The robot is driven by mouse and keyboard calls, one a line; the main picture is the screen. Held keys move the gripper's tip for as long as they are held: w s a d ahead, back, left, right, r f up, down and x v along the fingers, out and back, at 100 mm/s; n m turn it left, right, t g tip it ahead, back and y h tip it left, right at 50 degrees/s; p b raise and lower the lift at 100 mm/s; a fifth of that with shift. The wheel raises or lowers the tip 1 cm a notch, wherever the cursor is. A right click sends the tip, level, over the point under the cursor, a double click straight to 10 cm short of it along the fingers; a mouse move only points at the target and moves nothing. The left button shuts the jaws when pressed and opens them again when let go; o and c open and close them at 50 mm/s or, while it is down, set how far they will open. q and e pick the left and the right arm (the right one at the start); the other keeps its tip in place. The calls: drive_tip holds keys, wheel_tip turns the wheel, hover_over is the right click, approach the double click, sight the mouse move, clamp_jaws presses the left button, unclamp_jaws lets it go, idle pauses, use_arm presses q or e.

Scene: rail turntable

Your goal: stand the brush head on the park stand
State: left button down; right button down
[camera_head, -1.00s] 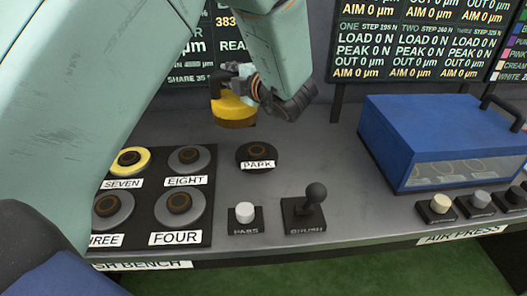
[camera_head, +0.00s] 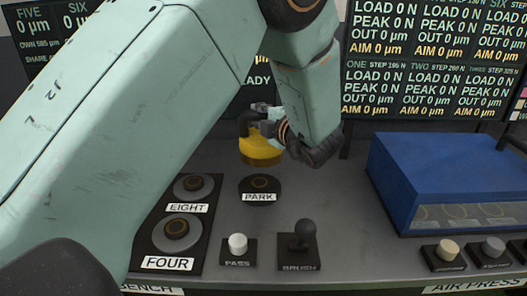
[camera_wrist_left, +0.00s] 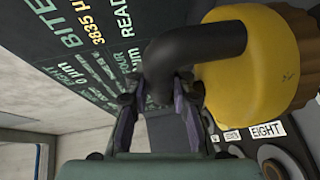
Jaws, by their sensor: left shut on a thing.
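The brush head (camera_head: 261,150) is a yellow round body with a black bent handle (camera_wrist_left: 200,45). My left gripper (camera_head: 262,122) is shut on the handle. In the left wrist view, its fingers (camera_wrist_left: 158,98) close around the handle's end, with the yellow body (camera_wrist_left: 258,65) to the right. My right gripper is not in view.
Stands EIGHT (camera_head: 193,186) and FOUR (camera_head: 176,232) are at the left, partly beside my left arm. A white PASS button (camera_head: 237,245) and a black BRUSH lever (camera_head: 304,240) stand in front. A blue box (camera_head: 440,180) is at the right. Display boards rise behind.

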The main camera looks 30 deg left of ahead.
sight(257, 135)
use_arm(q)
drive_tip(key=f, duration=0.1)
drive_tip(key=a+f, duration=0.1)
drive_tip(key=f, duration=0.3)
drive_tip(key=shift+a, duration=0.3)
drive_tip(key=shift+d+f, duration=0.2)
drive_tip(key=shift+d, duration=0.2)
wheel_tip(257, 135, down, 3)
drive_tip(key=shift+w+f+b, duration=0.1)
drive_tip(key=shift+b, duration=0.35)
drive_tip(key=shift+a+f, duration=0.2)
drive_tip(key=shift+d+r, duration=0.1)
drive_tip(key=shift+d, duration=0.2)
drive_tip(key=c, duration=1.6)
unclamp_jaws()
drive_tip(key=shift+f, duration=0.25)
drive_tip(key=shift+o, duration=1.4)
drive_tip(key=shift+a, duration=0.2)
drive_tip(key=shift+o, duration=0.9)
drive_tip(key=shift+s+d, duration=0.15)
drive_tip(key=shift+s, duration=0.05)
drive_tip(key=shift+w+r, duration=0.1)
drive_tip(key=shift+r, duration=0.05)
